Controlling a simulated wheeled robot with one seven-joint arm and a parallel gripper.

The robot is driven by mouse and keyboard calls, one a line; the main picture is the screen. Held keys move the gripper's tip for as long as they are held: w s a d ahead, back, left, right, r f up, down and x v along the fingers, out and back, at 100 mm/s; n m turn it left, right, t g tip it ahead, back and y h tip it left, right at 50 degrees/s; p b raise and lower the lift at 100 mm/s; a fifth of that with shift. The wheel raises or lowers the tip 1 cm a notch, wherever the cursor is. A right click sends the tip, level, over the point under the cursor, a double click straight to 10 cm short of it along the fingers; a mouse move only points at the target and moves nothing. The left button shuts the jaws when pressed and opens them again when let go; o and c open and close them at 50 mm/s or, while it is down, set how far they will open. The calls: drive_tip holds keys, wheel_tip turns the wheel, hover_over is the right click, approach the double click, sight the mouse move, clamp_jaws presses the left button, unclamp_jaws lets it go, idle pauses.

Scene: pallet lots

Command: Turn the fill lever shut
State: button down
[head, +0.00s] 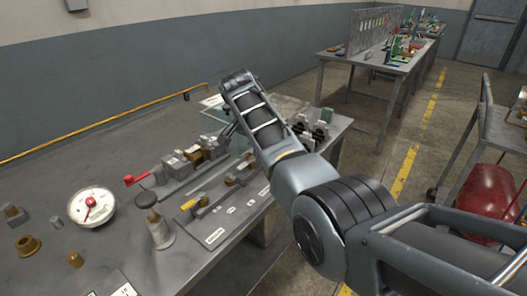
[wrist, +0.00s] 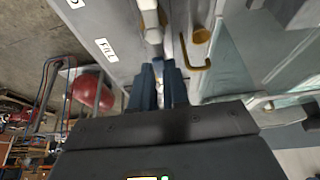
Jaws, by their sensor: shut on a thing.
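In the wrist view the two blue-grey fingers of my gripper (wrist: 159,84) are close together, shut on a small part beside a white fitting (wrist: 151,22). This part is mostly hidden between the fingers; by its place near the FILL label (wrist: 106,49) it appears to be the fill lever. A brass-yellow bent spout (wrist: 194,55) is just right of the fingers, apart from them. In the head view my arm reaches over the bench's far end, and the fingertips and lever are too small and covered to make out.
A clear tank (wrist: 285,55) stands right of my gripper in the wrist view.

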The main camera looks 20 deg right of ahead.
drive_tip(key=shift+w+m, duration=0.15)
drive_tip(key=shift+m, duration=0.15)
drive_tip(key=c, duration=1.1)
unclamp_jaws()
